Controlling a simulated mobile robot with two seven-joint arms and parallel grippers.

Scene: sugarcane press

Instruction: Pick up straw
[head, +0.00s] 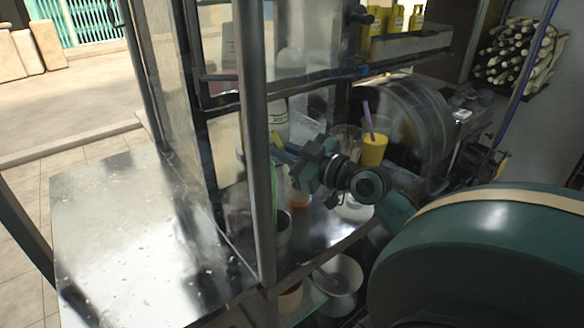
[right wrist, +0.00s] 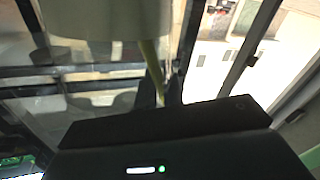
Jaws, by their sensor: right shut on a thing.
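My right gripper (head: 292,152) reaches in from the right, among the cups and containers behind the dark post of the stand. In the right wrist view, a thin yellow-green straw (right wrist: 152,66) runs from a pale round container to between the dark fingertips (right wrist: 160,93), which are shut on it. A separate purple straw (head: 368,116) stands tilted in a cup of yellow drink (head: 373,148) to the right of the gripper. My left gripper is not in view.
A dark upright post (head: 256,150) and clear panels stand close to the gripper. A shiny metal counter (head: 120,215) is bare at left. A metal drum (head: 405,115) stands behind the cups. Yellow bottles (head: 396,20) line a shelf above. A white bowl (head: 340,275) sits below.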

